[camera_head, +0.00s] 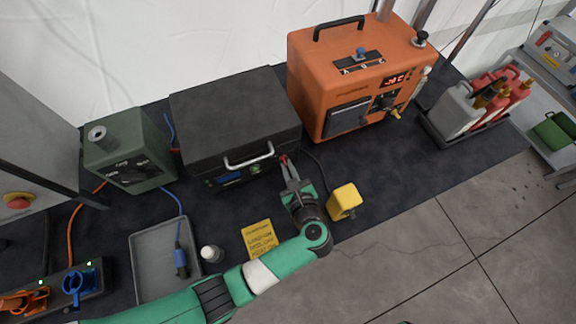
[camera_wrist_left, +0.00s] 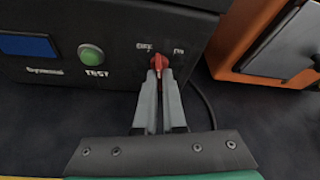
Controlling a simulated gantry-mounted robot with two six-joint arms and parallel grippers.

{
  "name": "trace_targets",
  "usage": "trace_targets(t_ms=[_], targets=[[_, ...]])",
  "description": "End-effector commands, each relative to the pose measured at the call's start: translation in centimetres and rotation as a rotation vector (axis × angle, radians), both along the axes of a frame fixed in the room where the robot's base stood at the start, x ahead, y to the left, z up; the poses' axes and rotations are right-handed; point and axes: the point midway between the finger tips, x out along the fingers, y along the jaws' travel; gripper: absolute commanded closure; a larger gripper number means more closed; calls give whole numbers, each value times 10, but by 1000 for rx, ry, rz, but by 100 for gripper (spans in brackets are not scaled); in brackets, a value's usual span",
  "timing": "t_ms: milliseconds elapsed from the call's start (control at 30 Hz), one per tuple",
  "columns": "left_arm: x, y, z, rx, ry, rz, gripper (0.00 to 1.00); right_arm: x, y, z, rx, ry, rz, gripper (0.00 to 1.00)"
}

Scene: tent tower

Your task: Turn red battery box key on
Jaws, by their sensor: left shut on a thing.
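The black battery box (camera_head: 236,112) stands on the dark mat, with a silver handle and a blue display on its front. In the left wrist view its front panel (camera_wrist_left: 120,60) shows the display, a green TEST button and a red key (camera_wrist_left: 159,62). White lettering sits on either side of the key; I cannot read it clearly. My left gripper (camera_head: 288,166) reaches the front of the box at its right side. In the wrist view its fingers (camera_wrist_left: 158,78) are shut on the red key and hide its lower part. My right gripper does not show.
An orange machine (camera_head: 345,75) stands close right of the box. A yellow block (camera_head: 344,201) lies right of my left wrist. A green box (camera_head: 128,150) stands left. A grey tray (camera_head: 150,250), white bottle (camera_head: 211,253) and yellow note (camera_head: 258,238) lie in front.

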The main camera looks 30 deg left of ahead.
Motion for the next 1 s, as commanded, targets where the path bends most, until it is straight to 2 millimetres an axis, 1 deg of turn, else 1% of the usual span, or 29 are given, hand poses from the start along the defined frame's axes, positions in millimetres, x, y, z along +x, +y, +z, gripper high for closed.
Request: trace_targets(t_ms=[300,700,733,800,900,1000], targets=[[0,0,0,57,82,0,100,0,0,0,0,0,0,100],[0,0,0,61,88,0,100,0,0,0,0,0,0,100],[0,0,0,61,88,0,91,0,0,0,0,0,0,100],[0,0,0,61,88,0,78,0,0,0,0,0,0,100],[0,0,0,61,88,0,62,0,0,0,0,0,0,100],[0,0,0,61,88,0,62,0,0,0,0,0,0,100]])
